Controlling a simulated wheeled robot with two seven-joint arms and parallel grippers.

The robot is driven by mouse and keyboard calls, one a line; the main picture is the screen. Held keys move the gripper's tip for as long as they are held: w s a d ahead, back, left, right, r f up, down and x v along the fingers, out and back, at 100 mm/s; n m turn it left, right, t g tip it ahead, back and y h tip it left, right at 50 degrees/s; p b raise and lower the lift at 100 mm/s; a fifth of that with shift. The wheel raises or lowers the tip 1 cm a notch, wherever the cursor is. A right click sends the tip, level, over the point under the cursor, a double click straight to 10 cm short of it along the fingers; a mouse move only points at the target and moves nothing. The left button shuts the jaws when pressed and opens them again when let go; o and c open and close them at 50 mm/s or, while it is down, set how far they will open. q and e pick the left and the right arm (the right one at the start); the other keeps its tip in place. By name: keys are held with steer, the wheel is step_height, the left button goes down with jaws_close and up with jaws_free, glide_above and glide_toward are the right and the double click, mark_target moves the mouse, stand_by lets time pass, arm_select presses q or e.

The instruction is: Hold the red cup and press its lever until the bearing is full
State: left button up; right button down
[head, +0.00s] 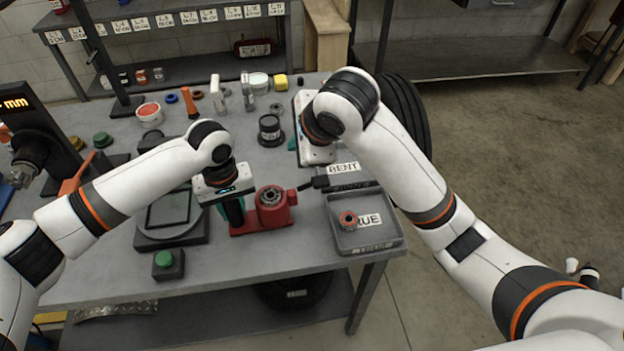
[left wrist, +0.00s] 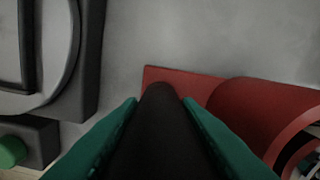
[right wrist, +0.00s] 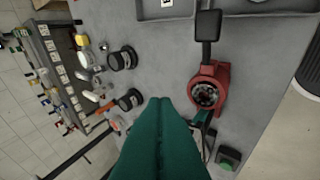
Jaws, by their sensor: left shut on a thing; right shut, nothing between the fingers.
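The red cup (head: 272,207) stands on its red base on the grey bench. A ring-shaped bearing (right wrist: 205,95) sits in its mouth; how full it is I cannot tell. The black lever (right wrist: 208,27) sticks out from the cup towards the tray, and also shows in the head view (head: 316,183). My left gripper (head: 232,205) is shut on the black upright handle (left wrist: 158,130) at the base's left end. My right gripper (right wrist: 160,104) is shut and empty, above the bench behind the cup, apart from the lever. Its fingers are mostly hidden in the head view.
A green button box (head: 168,263) and a round-plated device (head: 165,238) stand left. Dark pots (head: 270,130) stand behind. A tyre (head: 410,115) is behind my right arm.

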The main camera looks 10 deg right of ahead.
mark_target(313, 182)
stand_by(0.3)
step_height(313, 182, down, 8)
steer(key=d, duration=0.2)
steer(key=shift+d+f, duration=0.2)
steer(key=shift+d, duration=0.05)
steer(key=shift+f, duration=0.15)
stand_by(2.1)
steer(key=shift+d+f, duration=0.1)
steer(key=shift+f, duration=0.15)
steer(key=shift+d+f, duration=0.2)
steer(key=shift+f, duration=0.35)
steer(key=shift+d+f, duration=0.2)
steer(key=shift+f, duration=0.35)
stand_by(1.4)
steer(key=shift+a+r, duration=0.25)
steer(key=shift+r, duration=0.5)
steer(key=shift+a+r, duration=0.2)
steer(key=shift+r, duration=0.55)
steer(key=shift+a+r, duration=0.25)
steer(key=shift+r, duration=0.55)
steer(key=shift+a+r, duration=0.25)
steer(key=shift+r, duration=0.55)
steer(key=shift+a+r, duration=0.25)
steer(key=shift+r, duration=0.55)
